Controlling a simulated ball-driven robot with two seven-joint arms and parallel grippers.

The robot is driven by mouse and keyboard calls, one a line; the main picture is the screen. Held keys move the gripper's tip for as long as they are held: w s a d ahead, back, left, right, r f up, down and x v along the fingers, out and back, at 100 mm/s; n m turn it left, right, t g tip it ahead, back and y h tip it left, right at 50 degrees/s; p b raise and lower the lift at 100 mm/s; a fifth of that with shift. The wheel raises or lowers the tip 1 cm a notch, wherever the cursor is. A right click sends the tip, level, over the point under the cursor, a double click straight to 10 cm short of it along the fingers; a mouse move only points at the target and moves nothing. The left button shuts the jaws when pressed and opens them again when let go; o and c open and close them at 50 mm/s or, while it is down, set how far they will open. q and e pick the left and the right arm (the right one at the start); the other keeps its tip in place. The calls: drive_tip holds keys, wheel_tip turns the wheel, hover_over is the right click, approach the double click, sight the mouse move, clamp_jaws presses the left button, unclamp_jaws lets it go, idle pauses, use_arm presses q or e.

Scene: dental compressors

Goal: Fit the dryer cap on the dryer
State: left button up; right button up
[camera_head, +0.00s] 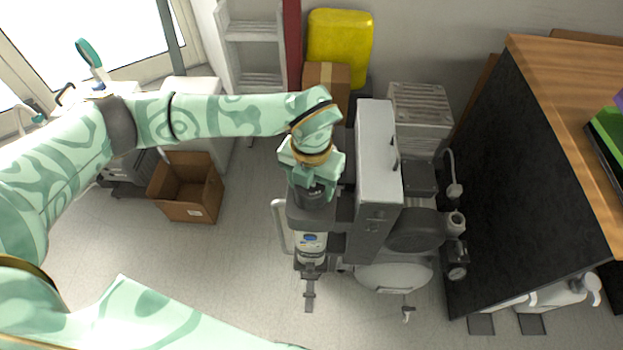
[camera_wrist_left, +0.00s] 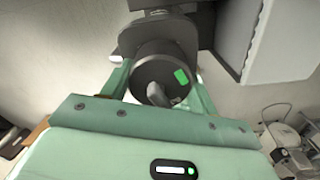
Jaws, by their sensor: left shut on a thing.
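The dark round dryer cap (camera_head: 311,196) is between the fingers of my left gripper (camera_head: 314,185), which is shut on it. In the left wrist view the cap (camera_wrist_left: 157,72) shows its round face with a green mark and a grey knob, with a finger on each side. My right gripper is out of view.
The compressor's tall grey housing (camera_head: 379,160) stands close to the right of the gripper. A black-sided cabinet (camera_head: 520,180) is further right. An open cardboard box (camera_head: 188,208) sits on the floor at left. A yellow container (camera_head: 339,45) stands behind. The floor at front left is clear.

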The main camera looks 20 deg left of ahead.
use_arm(q)
drive_tip(key=shift+f, duration=0.2)
drive_tip(key=o, duration=1.1)
drive_tip(key=shift+o, duration=0.2)
wheel_tip(320, 180, up, 16)
drive_tip(key=p, duration=0.5)
drive_tip(key=shift+r, duration=0.2)
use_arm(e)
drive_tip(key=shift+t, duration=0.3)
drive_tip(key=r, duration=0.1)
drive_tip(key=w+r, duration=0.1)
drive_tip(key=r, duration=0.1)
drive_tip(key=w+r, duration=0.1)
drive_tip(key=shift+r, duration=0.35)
